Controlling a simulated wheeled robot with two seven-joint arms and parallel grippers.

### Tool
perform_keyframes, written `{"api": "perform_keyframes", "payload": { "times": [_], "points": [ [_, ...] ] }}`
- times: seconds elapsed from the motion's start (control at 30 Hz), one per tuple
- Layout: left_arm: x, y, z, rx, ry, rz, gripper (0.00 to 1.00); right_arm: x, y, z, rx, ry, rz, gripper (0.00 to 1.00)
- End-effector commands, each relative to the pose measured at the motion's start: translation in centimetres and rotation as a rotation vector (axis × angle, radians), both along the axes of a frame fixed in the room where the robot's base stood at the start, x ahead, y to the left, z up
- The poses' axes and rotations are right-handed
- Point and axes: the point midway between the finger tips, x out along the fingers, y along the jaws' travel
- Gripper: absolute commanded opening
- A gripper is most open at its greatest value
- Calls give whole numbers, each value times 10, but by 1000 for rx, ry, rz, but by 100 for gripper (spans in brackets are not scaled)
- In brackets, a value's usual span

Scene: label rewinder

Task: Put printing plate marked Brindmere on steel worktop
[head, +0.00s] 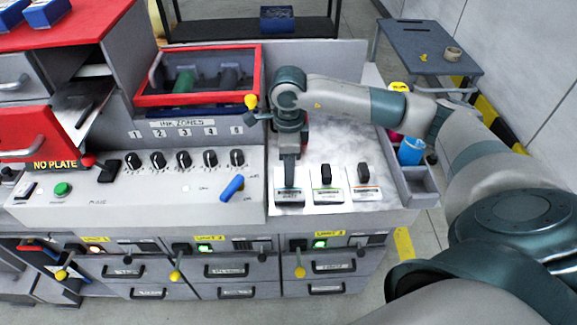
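Three white plates with dark upright knobs lie in a row at the front of the mottled steel worktop: a left plate (289,198), a middle plate (326,197) and a right plate (367,191). The middle one has a green stripe and the right one an orange stripe. Their printed names are too small to read, so I cannot tell which is Brindmere. The worktop (350,145) shows bare behind them. My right gripper (289,182) points down over the left plate and hides its knob. I cannot tell whether its fingers grip the knob. My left gripper is out of view.
The console with black dials (184,159) and a blue lever (231,188) stands left of the worktop. A red-framed window box (200,75) is behind. A side tray with a blue bottle (411,151) borders the right edge. A grey side table (425,50) stands farther back.

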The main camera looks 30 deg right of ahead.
Motion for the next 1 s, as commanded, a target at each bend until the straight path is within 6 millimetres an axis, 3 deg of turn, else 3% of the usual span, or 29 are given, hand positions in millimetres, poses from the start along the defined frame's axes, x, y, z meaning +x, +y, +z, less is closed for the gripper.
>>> {"api": "perform_keyframes", "payload": {
  "times": [0.67, 0.7, 0.77, 1.0],
  "points": [
    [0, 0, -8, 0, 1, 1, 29, 0, 0, -6, 0, -1, 0, 10],
    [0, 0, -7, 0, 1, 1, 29, 0, 0, -5, 0, -1, 0, 47],
    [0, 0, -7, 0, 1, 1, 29, 0, 0, -5, 0, -1, 0, 62],
    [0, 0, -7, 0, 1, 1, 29, 0, 0, -6, 0, 0, 0, 62]
  ]
}}
